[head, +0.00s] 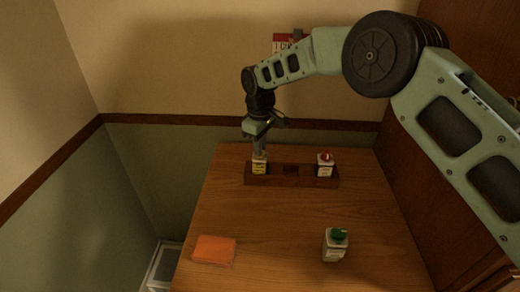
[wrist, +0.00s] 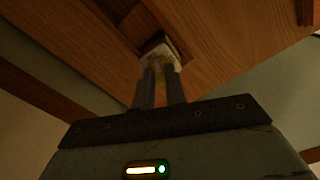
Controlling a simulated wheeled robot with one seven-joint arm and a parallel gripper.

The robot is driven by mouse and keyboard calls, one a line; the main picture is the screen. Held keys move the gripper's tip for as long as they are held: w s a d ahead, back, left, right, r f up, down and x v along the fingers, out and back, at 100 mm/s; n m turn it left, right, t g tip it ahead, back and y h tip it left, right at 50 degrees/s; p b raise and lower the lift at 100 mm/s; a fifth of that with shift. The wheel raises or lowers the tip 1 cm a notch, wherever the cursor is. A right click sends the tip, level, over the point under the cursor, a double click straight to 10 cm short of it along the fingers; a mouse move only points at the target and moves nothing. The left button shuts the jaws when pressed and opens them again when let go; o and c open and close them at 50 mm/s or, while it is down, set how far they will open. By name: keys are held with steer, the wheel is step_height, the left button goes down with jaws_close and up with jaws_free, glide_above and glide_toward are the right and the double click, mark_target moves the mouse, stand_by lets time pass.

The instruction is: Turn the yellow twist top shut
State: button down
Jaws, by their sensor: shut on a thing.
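A white bottle (head: 259,170) with a yellow label or top stands in the left end of a dark wooden rack (head: 285,182). My gripper (head: 260,154) points down over this bottle and is shut on its top. In the wrist view my two fingers (wrist: 160,88) close around the yellow twist top (wrist: 161,62), which is mostly hidden between them. The white bottle body (wrist: 158,46) shows beyond the fingertips. I cannot tell how far the top is turned.
A white bottle with a red top (head: 325,164) stands in the rack's right end. An orange block (head: 214,250) lies at the front left. The table's middle is clear.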

steer(key=m+b, duration=0.2)
steer(key=m, duration=1)
steer(key=shift+b, duration=0.3)
steer(key=shift+m, duration=0.4)
stand_by(0.4)
steer(key=c, duration=1.4)
jaws_free()
steer(key=shift+c, duration=0.2)
step_height(320, 180, up, 18)
steer(key=b, duration=0.2)
steer(key=shift+f, duration=0.25)
